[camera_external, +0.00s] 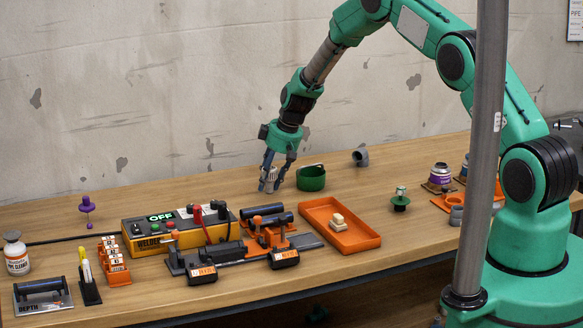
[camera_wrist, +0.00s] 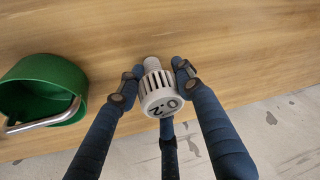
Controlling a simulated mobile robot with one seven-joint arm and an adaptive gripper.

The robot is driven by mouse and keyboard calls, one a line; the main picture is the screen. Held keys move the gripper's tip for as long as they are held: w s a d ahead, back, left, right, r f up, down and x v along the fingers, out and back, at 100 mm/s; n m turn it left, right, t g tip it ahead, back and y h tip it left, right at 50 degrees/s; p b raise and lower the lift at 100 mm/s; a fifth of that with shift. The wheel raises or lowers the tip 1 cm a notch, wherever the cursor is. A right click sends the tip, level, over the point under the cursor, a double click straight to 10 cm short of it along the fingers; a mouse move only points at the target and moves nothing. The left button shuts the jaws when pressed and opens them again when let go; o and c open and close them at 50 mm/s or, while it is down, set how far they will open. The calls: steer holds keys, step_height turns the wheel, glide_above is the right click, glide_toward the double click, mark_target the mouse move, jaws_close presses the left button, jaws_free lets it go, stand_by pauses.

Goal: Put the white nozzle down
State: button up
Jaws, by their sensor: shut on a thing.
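The white nozzle (camera_wrist: 157,88) is a ribbed white knob with dark digits on its end face and a narrower threaded stub. In the wrist view it sits between the blue fingers of my gripper (camera_wrist: 153,80), which is shut on it. In the outside view my gripper (camera_external: 272,180) points down near the back of the table, and the nozzle (camera_external: 268,175) is partly hidden by the fingers. I cannot tell whether the nozzle touches the wooden table (camera_wrist: 230,50).
A green cup (camera_external: 311,178) stands just right of my gripper. A grey elbow pipe (camera_external: 361,156) lies farther right. An orange tray (camera_external: 358,240) with pale blocks and a yellow welder box (camera_external: 150,240) stand nearer the front.

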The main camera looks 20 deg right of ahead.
steer(key=shift+f, duration=0.1)
steer(key=o, duration=1.1)
steer(key=shift+d+r, duration=0.1)
steer(key=shift+r, duration=0.35)
steer(key=p+v, duration=0.1)
steer(key=v, duration=1)
steer(key=shift+r, duration=0.2)
steer(key=shift+s+r, duration=0.1)
